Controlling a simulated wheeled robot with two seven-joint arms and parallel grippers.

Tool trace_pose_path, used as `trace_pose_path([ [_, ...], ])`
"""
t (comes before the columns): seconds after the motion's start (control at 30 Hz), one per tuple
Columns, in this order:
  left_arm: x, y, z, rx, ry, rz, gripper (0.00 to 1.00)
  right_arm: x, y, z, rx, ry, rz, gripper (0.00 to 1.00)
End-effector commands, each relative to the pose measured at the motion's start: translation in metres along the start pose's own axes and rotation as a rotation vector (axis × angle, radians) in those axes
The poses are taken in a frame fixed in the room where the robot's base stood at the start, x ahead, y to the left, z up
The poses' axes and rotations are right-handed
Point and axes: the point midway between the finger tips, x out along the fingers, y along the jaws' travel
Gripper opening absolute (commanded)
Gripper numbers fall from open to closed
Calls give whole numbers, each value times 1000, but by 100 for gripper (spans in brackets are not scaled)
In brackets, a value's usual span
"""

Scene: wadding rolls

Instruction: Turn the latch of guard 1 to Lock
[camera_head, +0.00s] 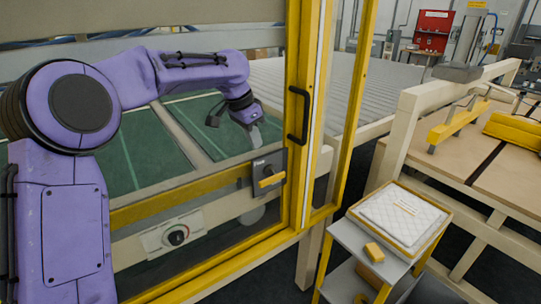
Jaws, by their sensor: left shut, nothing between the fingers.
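The guard is a large clear panel in a yellow frame (299,90) with a black vertical handle (300,116). Low beside the frame post, a dark grey latch plate carries a yellow lever (271,180). The lever lies nearly level, tilted slightly up to the right. Its markings are too small to read. My left gripper (256,140) hangs from the purple arm just above the latch plate, pointing down. It is shut and empty, and a small gap seems to separate it from the lever. My right gripper is not in view.
A small trolley with a white quilted pad (402,214) stands at the right. Behind it are a beige bench frame with yellow clamps (458,121) and a red cabinet (432,28).

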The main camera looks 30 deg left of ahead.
Motion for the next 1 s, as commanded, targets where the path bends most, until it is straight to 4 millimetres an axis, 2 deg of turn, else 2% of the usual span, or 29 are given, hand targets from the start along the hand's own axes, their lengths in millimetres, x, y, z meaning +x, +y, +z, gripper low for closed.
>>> trace_pose_path([
  [0.03, -12, -2, 1, 14, -4, -2, 0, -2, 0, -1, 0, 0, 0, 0],
  [0.1, -16, -3, 3, 25, -11, -2, 0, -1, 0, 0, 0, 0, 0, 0],
  [0.37, -13, -2, 2, 28, -13, -1, 0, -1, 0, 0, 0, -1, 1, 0],
  [0.47, -7, -2, 2, 27, -15, 0, 0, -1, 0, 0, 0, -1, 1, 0],
  [0.57, 9, -1, 3, 25, -17, 2, 0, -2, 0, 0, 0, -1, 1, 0],
  [1.0, 99, -2, 9, 24, -18, 0, 0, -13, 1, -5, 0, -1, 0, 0],
])
